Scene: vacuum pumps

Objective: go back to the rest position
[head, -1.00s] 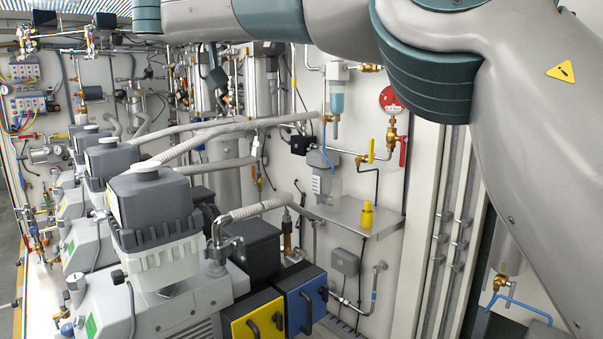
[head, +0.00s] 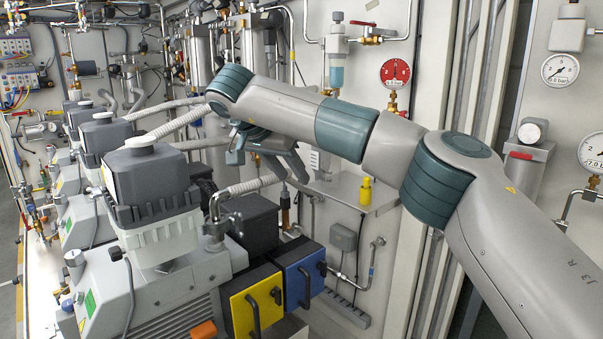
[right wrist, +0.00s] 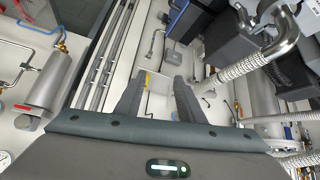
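My right arm comes in from the right, and its gripper (head: 268,152) hangs below the wrist in front of the wall piping. In the right wrist view the two dark fingers of the right gripper (right wrist: 158,92) stand apart with nothing held between them. The small metal shelf on the wall shows beyond them. My left gripper is not in view.
Grey vacuum pumps (head: 150,190) stand in a row at the left. Yellow (head: 252,310) and blue (head: 299,288) boxes sit at the lower middle. A yellow bottle (head: 366,191) stands on the wall shelf (head: 335,190). A red gauge (head: 395,73) is near the arm.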

